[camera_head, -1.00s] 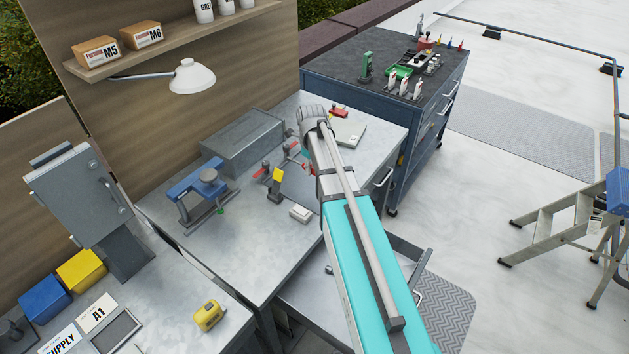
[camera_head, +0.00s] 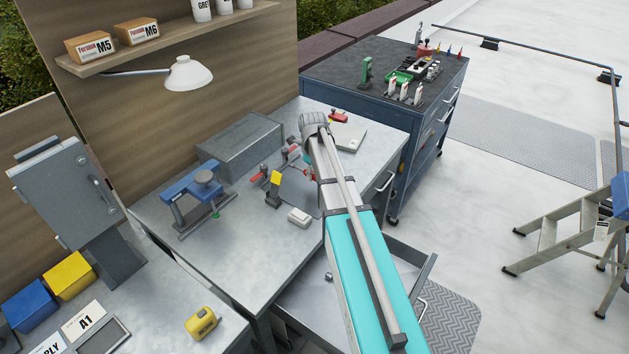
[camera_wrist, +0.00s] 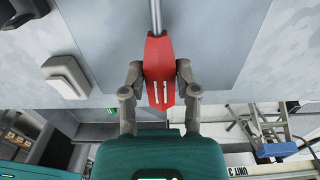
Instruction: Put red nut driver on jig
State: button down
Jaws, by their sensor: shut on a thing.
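The red nut driver (camera_wrist: 158,50) shows in the wrist view with its red handle and a metal shaft running up out of the picture. My gripper (camera_wrist: 161,75) is shut on the handle, one finger on each side. Below it lies a flat darker grey plate, which looks like the jig (camera_wrist: 205,40). In the head view the jig (camera_head: 303,198) is a grey plate on the bench with red-handled clamps and a yellow block at its left edge. My arm hides the gripper, the driver and part of the plate there. I cannot tell whether the driver touches the plate.
A small white box (camera_head: 299,217) sits beside the plate, also in the wrist view (camera_wrist: 65,76). A blue vise-like tool (camera_head: 195,190) and a grey case (camera_head: 240,146) stand on the bench. An open drawer (camera_head: 330,300) juts out in front. A lamp (camera_head: 188,73) hangs behind.

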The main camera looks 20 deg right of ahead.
aim_at(313, 186)
jog(key=shift+w+d+f+b, duration=0.2)
jog(key=shift+w+f+b, duration=0.25)
jog(key=shift+f+b, duration=0.25)
jog(key=shift+s+f+b, duration=0.1)
jog(key=shift+f+b, duration=1.2)
jog(key=shift+f, duration=0.05)
jog(key=shift+f, duration=0.15)
jog(key=shift+c, duration=1.8)
grip_release()
jog(key=shift+r, duration=0.2)
notch_tip(313, 186, up, 12)
jog(key=p, duration=1.2)
jog(key=shift+s+a, duration=0.1)
